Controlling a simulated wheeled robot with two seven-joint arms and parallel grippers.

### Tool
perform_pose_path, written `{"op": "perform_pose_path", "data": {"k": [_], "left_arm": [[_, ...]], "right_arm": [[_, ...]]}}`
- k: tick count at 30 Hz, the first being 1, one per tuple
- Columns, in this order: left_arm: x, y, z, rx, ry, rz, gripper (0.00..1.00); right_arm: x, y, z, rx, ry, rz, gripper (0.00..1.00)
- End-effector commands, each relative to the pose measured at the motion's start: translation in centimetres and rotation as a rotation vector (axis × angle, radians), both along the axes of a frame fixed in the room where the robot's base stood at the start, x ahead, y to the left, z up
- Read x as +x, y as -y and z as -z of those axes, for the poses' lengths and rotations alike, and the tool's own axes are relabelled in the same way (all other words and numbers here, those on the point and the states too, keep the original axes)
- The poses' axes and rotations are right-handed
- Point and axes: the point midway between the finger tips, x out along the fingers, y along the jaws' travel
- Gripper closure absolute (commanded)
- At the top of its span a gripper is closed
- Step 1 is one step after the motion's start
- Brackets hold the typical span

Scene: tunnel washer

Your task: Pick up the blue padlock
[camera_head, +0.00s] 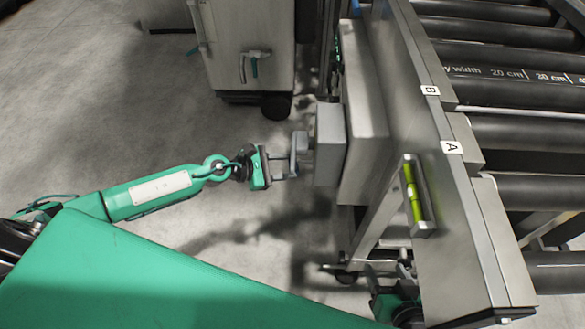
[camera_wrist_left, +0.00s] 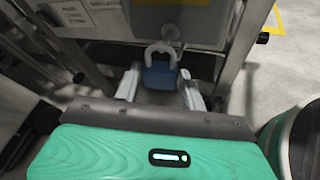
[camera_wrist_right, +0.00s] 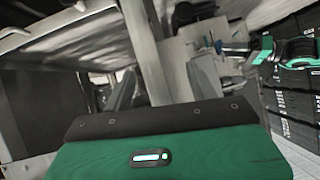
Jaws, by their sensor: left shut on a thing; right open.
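The blue padlock (camera_wrist_left: 160,78) shows in the left wrist view, with a blue body and a pale shackle pointing up towards a grey metal surface. I cannot tell whether the shackle is hooked on anything. My left gripper (camera_wrist_left: 160,88) has a finger on each side of the blue body and is shut on it. In the head view my left gripper (camera_head: 291,163) is beside a grey box (camera_head: 330,136); the padlock's blue body is not clear there. My right gripper (camera_wrist_right: 165,84) is open, low by the conveyor frame, with nothing seen held.
A roller conveyor (camera_head: 520,96) fills the right, its side rail (camera_head: 440,150) marked A and B. A spirit level (camera_head: 414,195) with a green-yellow vial is on the rail. A grey wheeled cabinet (camera_head: 243,50) stands at the back. The floor at left is clear.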

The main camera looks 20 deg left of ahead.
Motion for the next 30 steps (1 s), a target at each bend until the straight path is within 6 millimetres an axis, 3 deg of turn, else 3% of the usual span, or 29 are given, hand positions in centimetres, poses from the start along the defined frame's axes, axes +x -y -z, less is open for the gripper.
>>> {"op": "perform_pose_path", "data": {"k": [11,15,18,24,30], "left_arm": [[-1.8,-5.9,0.5,0.001,-0.002,-0.003,1.00],[-2.6,-9.0,0.3,0.001,-0.002,-0.003,1.00],[-3.1,-10.7,0.2,0.000,-0.003,-0.003,1.00],[-3.7,-13.1,0.1,0.000,-0.001,-0.003,1.00],[-4.0,-14.0,-0.1,-0.001,0.000,-0.002,1.00]], "right_arm": [[0.3,-3.4,-0.6,0.167,0.257,-0.006,0.42],[2.7,-2.4,-4.5,0.201,0.450,0.029,0.42],[3.3,-2.0,-5.9,0.215,0.516,0.040,0.42],[3.8,-1.7,-7.3,0.228,0.581,0.050,0.42],[3.9,-1.6,-7.7,0.232,0.599,0.053,0.42]]}}
